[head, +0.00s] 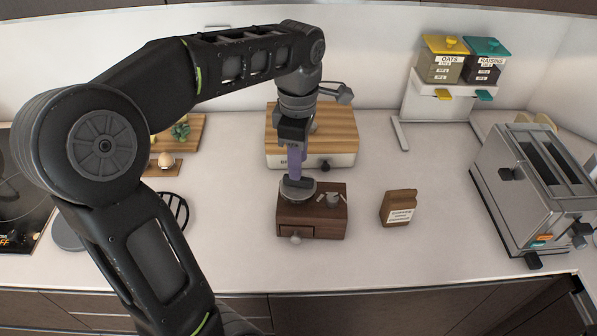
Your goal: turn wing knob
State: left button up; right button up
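A small brown wooden box (320,226) with a drawer and a light knob on its front stands mid-counter. On the right of its top is a small grey knob (333,199) with side wings. A round grey piece (283,190) sits on the top left. My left arm comes in from the left and reaches down over the box. My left gripper (298,182), with a purple part above its end, is low over that grey piece, left of the winged knob. I cannot tell whether it touches or grips anything. My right gripper is out of view.
A wooden-topped white box (340,159) stands behind. A small brown packet (398,208) is to the right. A grey toaster (500,205) stands far right, and OATS and RAISINS dispensers (440,68) at the back. The counter in front is clear.

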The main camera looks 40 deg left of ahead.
pick_arm(q)
jog(key=shift+f+p, duration=0.3)
jog(key=shift+f, duration=2.05)
jog(key=shift+c, duration=0.2)
grip_shut()
